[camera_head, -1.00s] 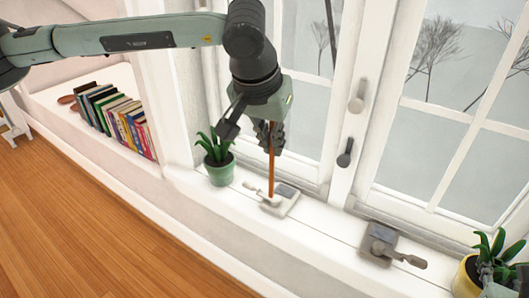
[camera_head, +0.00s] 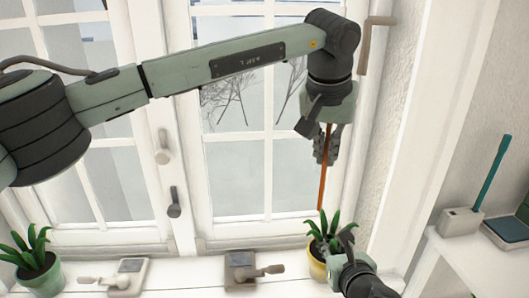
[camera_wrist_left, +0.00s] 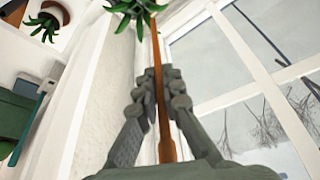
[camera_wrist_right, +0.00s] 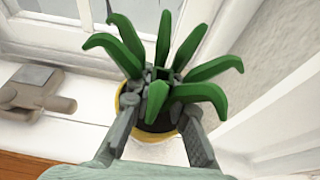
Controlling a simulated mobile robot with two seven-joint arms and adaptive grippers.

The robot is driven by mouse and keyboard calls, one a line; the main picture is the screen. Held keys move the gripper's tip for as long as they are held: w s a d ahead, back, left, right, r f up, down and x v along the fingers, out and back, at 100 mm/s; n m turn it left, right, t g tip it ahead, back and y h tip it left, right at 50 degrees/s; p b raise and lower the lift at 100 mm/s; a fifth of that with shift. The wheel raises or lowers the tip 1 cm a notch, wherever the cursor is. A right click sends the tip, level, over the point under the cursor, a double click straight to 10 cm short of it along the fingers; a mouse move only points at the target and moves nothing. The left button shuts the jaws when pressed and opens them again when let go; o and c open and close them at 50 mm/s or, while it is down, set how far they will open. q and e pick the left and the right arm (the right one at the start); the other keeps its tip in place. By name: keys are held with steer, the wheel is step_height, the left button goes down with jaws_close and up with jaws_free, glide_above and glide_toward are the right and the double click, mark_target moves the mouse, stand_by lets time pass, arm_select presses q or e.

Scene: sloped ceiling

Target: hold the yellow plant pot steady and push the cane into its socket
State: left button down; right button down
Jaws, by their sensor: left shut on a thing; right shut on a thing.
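The yellow plant pot (camera_head: 317,269) stands on the windowsill with a spiky green plant (camera_head: 325,232) in it. My left gripper (camera_head: 326,143) is shut on the orange-brown cane (camera_head: 322,185), which hangs nearly upright. The cane's lower end appears just above the leaves. The left wrist view shows the cane (camera_wrist_left: 158,75) between the fingers.
A green plant pot (camera_head: 40,278) stands at the left of the sill. Two window latches (camera_head: 128,276) (camera_head: 241,270) lie between the pots. A white shelf (camera_head: 455,255) is at the right.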

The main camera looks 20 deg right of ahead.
arm_select(q)
steer(key=s+d, duration=0.1)
steer(key=d, duration=0.1)
steer(key=shift+s+d+m, duration=0.3)
steer(key=shift+s+d, duration=0.05)
steer(key=shift+d, duration=0.05)
steer(key=shift+f, duration=2.95)
steer(key=shift+f, duration=2.8)
steer(key=c, duration=1.6)
jaws_free()
steer(key=shift+s+r, duration=0.1)
steer(key=v, duration=1.1)
steer(key=shift+a+r, duration=0.2)
steer(key=shift+r, duration=0.1)
